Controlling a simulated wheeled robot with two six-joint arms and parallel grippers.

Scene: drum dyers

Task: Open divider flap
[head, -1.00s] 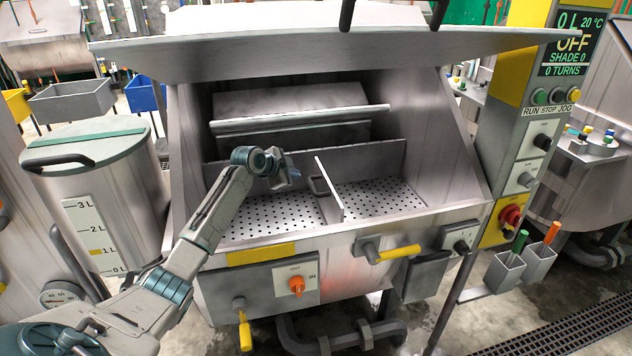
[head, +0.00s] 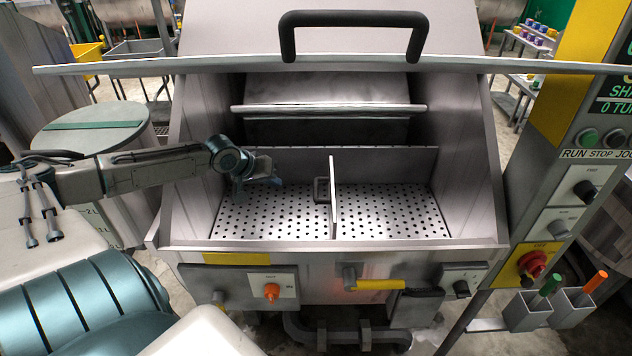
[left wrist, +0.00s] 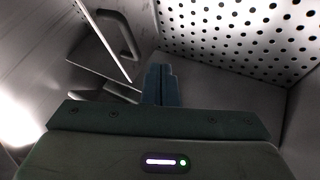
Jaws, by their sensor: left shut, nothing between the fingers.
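The divider flap (head: 333,200) is a thin upright metal plate. It stands between two perforated floor sections inside the open steel tub, seen almost edge-on in the head view. A dark loop handle (head: 321,190) sits on its left face. In the left wrist view the handle (left wrist: 122,36) is at the upper left, on the plate. My left gripper (head: 266,178) is over the left floor section, left of the handle and apart from it. Its fingers (left wrist: 162,80) are shut with nothing between them. My right gripper is not in view.
The tub's raised lid (head: 240,66) with a black handle (head: 350,20) overhangs the opening. The tub's front rim (head: 380,243) and side walls bound the space. A yellow-handled lever (head: 380,284) and an orange knob (head: 271,292) are on the front. A control column stands at right.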

